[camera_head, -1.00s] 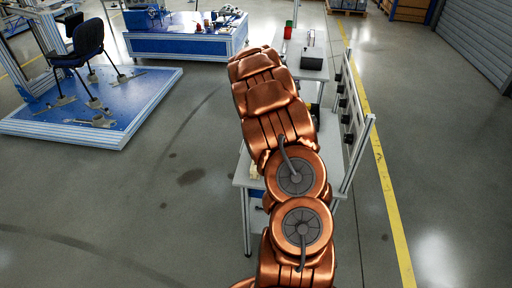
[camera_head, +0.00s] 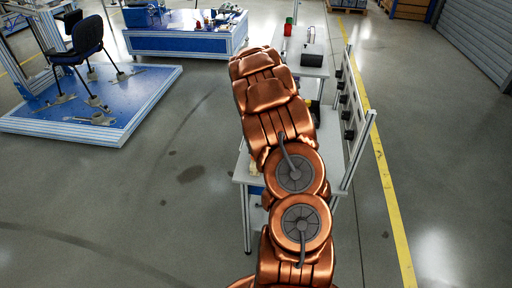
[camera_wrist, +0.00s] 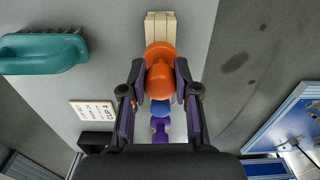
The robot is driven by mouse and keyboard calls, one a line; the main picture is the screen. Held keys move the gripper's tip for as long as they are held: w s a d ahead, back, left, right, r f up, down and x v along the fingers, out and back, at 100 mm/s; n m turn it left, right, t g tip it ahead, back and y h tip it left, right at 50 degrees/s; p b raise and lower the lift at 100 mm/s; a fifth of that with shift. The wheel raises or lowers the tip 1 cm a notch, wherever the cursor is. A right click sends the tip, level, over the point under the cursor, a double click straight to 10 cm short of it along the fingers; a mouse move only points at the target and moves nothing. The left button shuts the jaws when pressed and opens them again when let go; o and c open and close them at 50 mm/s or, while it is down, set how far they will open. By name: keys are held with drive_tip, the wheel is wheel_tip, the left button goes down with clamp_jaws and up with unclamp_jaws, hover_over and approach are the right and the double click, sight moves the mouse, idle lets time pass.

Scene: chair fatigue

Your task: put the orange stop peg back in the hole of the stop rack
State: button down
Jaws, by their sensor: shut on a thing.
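In the wrist view, the orange stop peg (camera_wrist: 160,72) is between the two fingers of my gripper (camera_wrist: 160,84), which is shut on it. The pale wooden stop rack (camera_wrist: 158,25) lies below and behind the peg and is partly covered by it. A blue peg (camera_wrist: 160,109) and a purple peg (camera_wrist: 160,130) show in line with it, between my fingers. Whether the orange peg touches the rack, and its hole, cannot be seen. In the head view my arm hides the gripper and the peg.
A teal-handled brush (camera_wrist: 45,55) and a printed card (camera_wrist: 94,110) lie on the grey bench top (camera_wrist: 105,30), left of the rack. A black block (camera_wrist: 96,140) sits near the card. In the head view a metal frame (camera_head: 360,148) stands along the bench's right side.

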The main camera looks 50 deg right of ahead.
drive_tip(key=shift+f+b, duration=0.4)
drive_tip(key=shift+f, duration=0.5)
drive_tip(key=c, duration=0.8)
unclamp_jaws()
wheel_tip(320, 180, up, 12)
idle(0.4)
